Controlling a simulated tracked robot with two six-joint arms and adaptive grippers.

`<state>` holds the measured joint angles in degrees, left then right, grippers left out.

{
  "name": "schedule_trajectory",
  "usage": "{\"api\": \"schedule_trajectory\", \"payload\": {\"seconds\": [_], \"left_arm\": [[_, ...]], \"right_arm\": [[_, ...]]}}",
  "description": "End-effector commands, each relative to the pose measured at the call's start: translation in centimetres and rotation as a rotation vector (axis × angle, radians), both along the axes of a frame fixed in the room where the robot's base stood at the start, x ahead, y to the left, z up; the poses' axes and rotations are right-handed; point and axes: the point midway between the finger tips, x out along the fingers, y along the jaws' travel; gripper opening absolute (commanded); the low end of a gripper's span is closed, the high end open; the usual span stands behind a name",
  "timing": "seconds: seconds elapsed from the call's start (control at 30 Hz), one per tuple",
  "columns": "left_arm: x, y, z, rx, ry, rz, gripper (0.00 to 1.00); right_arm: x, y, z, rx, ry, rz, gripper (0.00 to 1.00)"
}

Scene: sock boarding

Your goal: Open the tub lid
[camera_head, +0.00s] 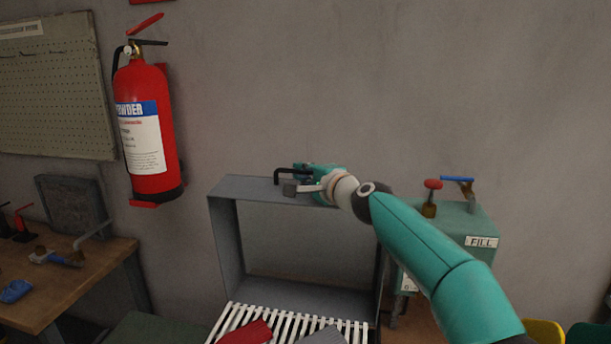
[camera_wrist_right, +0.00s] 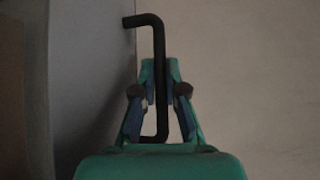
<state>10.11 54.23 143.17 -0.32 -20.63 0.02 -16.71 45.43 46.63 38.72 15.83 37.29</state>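The tub lid (camera_head: 228,187) is a grey hollow metal cover. It stands raised in the middle of the head view, its open side facing me, behind a white slatted rack (camera_head: 300,321). A black bent handle (camera_head: 281,174) is at its top edge; it also shows in the right wrist view (camera_wrist_right: 160,60). My right gripper (camera_head: 308,171) is at the handle, its arm coming in from the lower right. In the right wrist view its fingers (camera_wrist_right: 160,72) lie close on both sides of the handle bar and look shut on it. My left gripper is not in view.
A red sock (camera_head: 246,333) and a grey sock (camera_head: 322,336) lie on the rack. A teal FILL box (camera_head: 468,219) with a red knob and blue lever stands at the right. A wooden bench (camera_head: 85,283) and a fire extinguisher (camera_head: 146,130) are at the left, before a grey wall.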

Motion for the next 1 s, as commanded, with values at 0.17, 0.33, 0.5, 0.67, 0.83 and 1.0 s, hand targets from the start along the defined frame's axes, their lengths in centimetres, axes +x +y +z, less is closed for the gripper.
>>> {"api": "schedule_trajectory", "payload": {"seconds": [0.17, 0.33, 0.5, 0.67, 0.83, 1.0], "left_arm": [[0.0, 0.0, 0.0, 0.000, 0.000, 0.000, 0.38], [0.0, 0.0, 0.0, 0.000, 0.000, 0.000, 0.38], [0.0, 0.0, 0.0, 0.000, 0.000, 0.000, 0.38], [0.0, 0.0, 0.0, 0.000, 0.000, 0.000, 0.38], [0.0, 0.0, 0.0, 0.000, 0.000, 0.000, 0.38], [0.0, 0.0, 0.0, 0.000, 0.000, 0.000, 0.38]], "right_arm": [[0.0, 0.3, -0.6, -0.004, 0.011, 0.007, 0.23], [0.0, 0.3, -0.4, -0.002, 0.007, 0.006, 0.23], [0.0, 0.2, -0.3, -0.001, 0.005, 0.004, 0.23], [-0.1, 0.1, -0.1, 0.000, 0.003, 0.004, 0.23], [-0.8, -0.3, 0.1, 0.002, 0.002, 0.007, 0.23], [-2.3, -1.2, 0.1, 0.002, 0.004, 0.005, 0.23]]}}
